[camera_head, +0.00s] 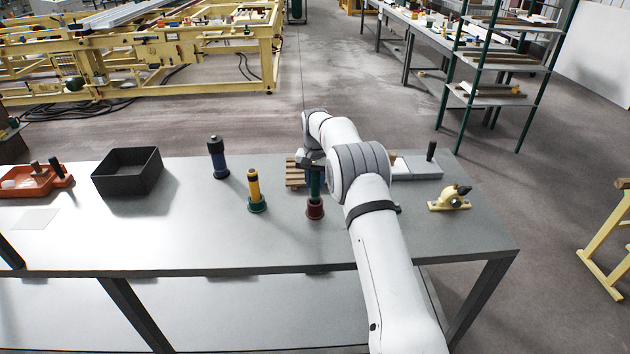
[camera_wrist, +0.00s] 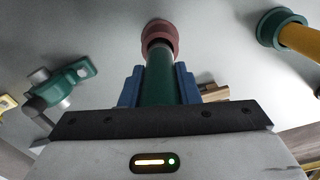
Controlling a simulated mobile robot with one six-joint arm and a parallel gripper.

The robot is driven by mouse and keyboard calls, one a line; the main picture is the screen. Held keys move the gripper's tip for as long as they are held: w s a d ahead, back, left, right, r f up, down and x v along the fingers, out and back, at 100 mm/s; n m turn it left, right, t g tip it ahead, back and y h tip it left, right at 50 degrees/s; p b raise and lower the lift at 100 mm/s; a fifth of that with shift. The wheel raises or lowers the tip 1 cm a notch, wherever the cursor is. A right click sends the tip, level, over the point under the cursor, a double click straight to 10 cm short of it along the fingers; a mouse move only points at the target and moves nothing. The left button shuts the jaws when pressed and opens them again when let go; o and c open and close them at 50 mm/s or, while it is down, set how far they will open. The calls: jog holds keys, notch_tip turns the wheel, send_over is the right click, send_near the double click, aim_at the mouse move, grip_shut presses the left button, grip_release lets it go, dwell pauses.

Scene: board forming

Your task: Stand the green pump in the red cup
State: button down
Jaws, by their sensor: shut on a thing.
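The green pump (camera_head: 315,184) is upright in my gripper (camera_head: 314,166), directly over the red cup (camera_head: 315,210) on the grey table. In the wrist view the green pump (camera_wrist: 160,82) sits between the blue fingers of my gripper (camera_wrist: 160,88). Its far end overlaps the mouth of the red cup (camera_wrist: 160,32), lined up with it. I cannot tell how deep the end is in the cup. My arm hides part of the pump's top in the head view.
A yellow pump (camera_head: 253,185) stands in a green cup (camera_head: 257,206) to the left. A wooden pallet (camera_head: 294,176) is close behind. A green tool (camera_wrist: 68,82) lies left in the wrist view.

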jog(key=shift+f+b, duration=0.6)
jog(key=shift+f, duration=0.6)
jog(key=c, duration=1)
grip_release()
notch_tip(320, 180, up, 7)
jog(key=shift+r+b, duration=0.2)
jog(key=shift+b, duration=0.5)
jog(key=shift+r, duration=0.3)
